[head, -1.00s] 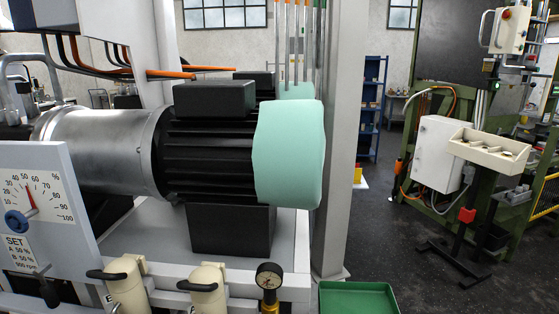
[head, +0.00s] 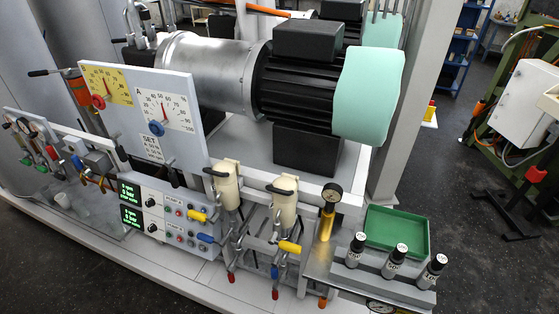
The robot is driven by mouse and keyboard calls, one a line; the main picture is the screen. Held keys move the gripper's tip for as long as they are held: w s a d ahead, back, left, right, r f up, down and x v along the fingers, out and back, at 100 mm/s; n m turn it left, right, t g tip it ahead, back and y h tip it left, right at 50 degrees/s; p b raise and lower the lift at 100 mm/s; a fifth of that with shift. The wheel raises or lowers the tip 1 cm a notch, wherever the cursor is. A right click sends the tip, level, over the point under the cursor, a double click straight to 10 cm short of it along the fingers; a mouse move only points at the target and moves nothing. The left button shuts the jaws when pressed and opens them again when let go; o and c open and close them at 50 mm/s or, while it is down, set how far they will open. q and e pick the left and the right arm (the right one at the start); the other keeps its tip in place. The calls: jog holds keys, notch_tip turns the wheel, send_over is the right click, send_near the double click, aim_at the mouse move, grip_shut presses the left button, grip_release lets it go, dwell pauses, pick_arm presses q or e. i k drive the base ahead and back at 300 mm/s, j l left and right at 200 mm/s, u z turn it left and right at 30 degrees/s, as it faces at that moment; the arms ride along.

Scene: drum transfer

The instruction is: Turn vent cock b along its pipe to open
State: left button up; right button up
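Two cream cylinders with black top handles, a left one (head: 228,190) and a right one (head: 285,205), stand at the front of the machine with metal pipes below. A left yellow lever (head: 197,216) and a right yellow lever (head: 290,247) stick out sideways across these pipes. A left blue lever (head: 205,238) and a right blue lever (head: 275,271) sit lower. Red tips (head: 231,277) hang at the bottom. I cannot read a label that shows which one is vent cock b. Neither of my grippers is in view.
A control box (head: 165,225) with green displays stands left of the pipes, below a dial panel (head: 150,110). A brass gauge (head: 327,215), several small bottles (head: 394,262) in a rack and a green tray (head: 397,235) are at the right. Dark floor is clear in front.

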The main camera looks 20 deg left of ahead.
aim_at(194, 215)
jog(key=u, duration=1.25)
